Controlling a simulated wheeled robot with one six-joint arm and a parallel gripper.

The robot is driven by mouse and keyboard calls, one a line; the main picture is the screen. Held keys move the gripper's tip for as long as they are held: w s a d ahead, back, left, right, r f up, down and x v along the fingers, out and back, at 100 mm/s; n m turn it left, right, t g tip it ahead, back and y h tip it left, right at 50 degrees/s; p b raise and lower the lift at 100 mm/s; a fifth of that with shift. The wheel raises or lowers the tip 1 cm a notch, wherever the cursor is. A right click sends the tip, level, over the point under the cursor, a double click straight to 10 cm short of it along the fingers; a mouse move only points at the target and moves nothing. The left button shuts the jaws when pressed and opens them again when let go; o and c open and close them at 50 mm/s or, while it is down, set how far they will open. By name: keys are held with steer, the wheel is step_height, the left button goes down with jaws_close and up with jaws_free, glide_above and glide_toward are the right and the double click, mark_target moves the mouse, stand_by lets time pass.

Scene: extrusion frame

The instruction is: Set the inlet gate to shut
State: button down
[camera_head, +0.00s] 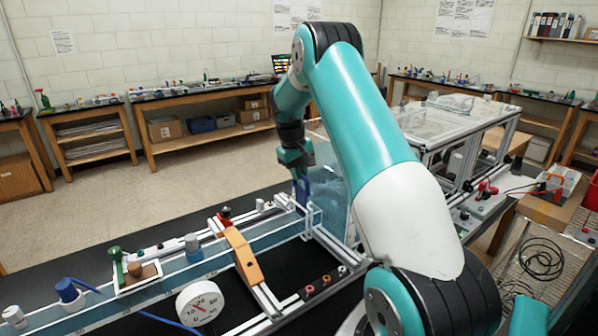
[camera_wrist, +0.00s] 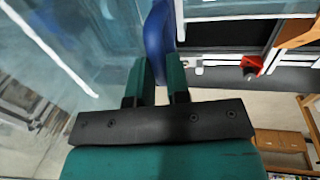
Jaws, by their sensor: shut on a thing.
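My gripper (camera_head: 299,172) is at the far end of the clear-walled channel (camera_head: 290,228). Its two dark green fingers (camera_wrist: 160,75) are shut on a blue handle (camera_wrist: 158,30), which stands out past the fingertips in the wrist view. In the head view the blue handle (camera_head: 304,191) shows as a small piece just below the gripper, by the white frame at the channel's end. The fingers hide part of the handle. I cannot tell from these views how far the gate is open or shut.
An orange bridge piece (camera_head: 243,257) straddles the channel, with a white dial gauge (camera_head: 200,303) in front. A blue knob (camera_head: 68,291) and a green-handled part (camera_head: 117,262) stand at the left. A clear-sided tank (camera_head: 450,125) stands behind my arm at right.

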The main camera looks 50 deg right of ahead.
mark_target(299, 187)
step_height(299, 187, down, 6)
steer(key=b, duration=0.3)
steer(key=shift+r, duration=0.35)
steer(key=shift+s, duration=0.1)
steer(key=c, duration=1.1)
jaws_free()
steer(key=w+a+r+b, duration=0.1)
steer(key=a+r+b, duration=0.1)
steer(key=r, duration=1.5)
steer(key=shift+a, duration=0.6)
